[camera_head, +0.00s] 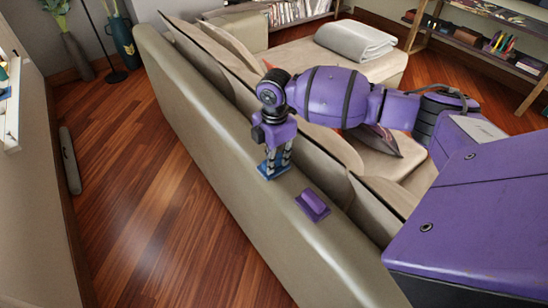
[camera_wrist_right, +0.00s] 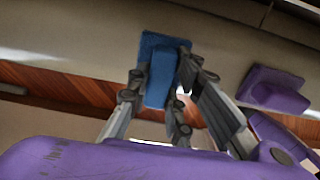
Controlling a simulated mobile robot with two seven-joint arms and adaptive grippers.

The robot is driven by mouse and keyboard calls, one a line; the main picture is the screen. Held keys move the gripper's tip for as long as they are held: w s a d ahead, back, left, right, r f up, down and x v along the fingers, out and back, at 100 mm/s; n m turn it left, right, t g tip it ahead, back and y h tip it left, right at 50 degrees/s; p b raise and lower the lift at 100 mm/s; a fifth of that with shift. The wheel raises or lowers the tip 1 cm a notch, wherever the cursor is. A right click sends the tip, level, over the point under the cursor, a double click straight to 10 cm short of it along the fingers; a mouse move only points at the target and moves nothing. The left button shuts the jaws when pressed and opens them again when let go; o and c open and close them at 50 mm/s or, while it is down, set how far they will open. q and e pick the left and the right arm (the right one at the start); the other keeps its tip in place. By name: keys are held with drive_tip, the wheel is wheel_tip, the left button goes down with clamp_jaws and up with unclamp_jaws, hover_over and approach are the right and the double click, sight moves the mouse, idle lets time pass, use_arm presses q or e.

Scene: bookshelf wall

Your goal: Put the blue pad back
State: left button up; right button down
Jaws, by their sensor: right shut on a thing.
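The blue pad (camera_head: 271,170) is at the top of the sofa back in the head view, under my right gripper (camera_head: 273,158). In the right wrist view the blue pad (camera_wrist_right: 161,72) has a flat plate with a raised block, and the fingers of my right gripper (camera_wrist_right: 160,90) are shut on the block from both sides. I cannot tell whether the plate touches the sofa back. A purple pad (camera_head: 312,204) of similar shape lies on the sofa back beside it, and it also shows in the right wrist view (camera_wrist_right: 274,90). My left gripper is not in view.
The beige sofa (camera_head: 215,120) has cushions and a folded grey blanket (camera_head: 355,41) on its seat. Wooden floor (camera_head: 150,190) lies open on the left. Vases (camera_head: 122,40) stand at the upper left. Shelves with books (camera_head: 500,42) are at the upper right.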

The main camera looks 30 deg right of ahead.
drive_tip(key=c, duration=1.6)
unclamp_jaws()
drive_tip(key=shift+o, duration=0.2)
wheel_tip(320, 180, up, 12)
